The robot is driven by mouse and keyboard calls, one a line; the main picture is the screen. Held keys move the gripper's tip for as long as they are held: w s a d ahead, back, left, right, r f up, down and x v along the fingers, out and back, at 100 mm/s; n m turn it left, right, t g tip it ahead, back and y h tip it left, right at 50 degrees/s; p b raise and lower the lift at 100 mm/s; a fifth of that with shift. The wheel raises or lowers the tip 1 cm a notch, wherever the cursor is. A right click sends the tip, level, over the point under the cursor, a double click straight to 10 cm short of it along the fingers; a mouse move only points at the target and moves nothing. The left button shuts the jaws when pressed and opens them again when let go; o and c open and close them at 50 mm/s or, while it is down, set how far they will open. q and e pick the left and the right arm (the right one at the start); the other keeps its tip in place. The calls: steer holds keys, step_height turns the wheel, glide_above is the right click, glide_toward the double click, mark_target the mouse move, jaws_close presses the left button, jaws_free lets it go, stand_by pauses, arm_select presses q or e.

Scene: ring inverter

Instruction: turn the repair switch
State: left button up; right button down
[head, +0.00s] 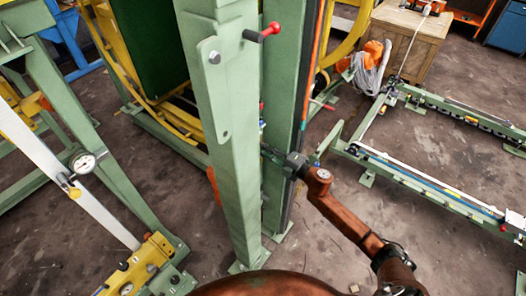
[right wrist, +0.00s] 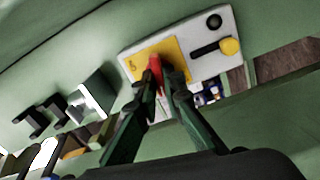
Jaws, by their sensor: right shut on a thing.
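The repair switch is a red handle (right wrist: 155,64) on a yellow plate (right wrist: 171,50), which sits on a pale panel (right wrist: 213,68) fixed to a green surface in the right wrist view. My right gripper (right wrist: 165,82) has its two fingers shut on the red handle, one on each side. In the head view my right arm reaches in from the lower right, and the right gripper (head: 270,153) is at the green posts, with its tips hidden behind the near post. The switch panel is not visible there. My left gripper is not in view.
A green post (head: 222,130) stands in front of the gripper, with a red-knobbed lever (head: 270,31) near its top. Beside the yellow plate are a yellow-knobbed black lever (right wrist: 229,47) and a black round knob (right wrist: 214,21). Open floor (head: 400,205) lies to the right.

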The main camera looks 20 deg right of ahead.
steer(key=shift+f+n+b, duration=0.15)
steer(key=shift+n+b, duration=0.3)
steer(key=shift+n, duration=0.45)
steer(key=c, duration=2)
jaws_free()
steer(key=shift+c, duration=0.2)
steer(key=shift+s, duration=0.1)
steer(key=v, duration=1.1)
steer(key=shift+s+d, duration=0.3)
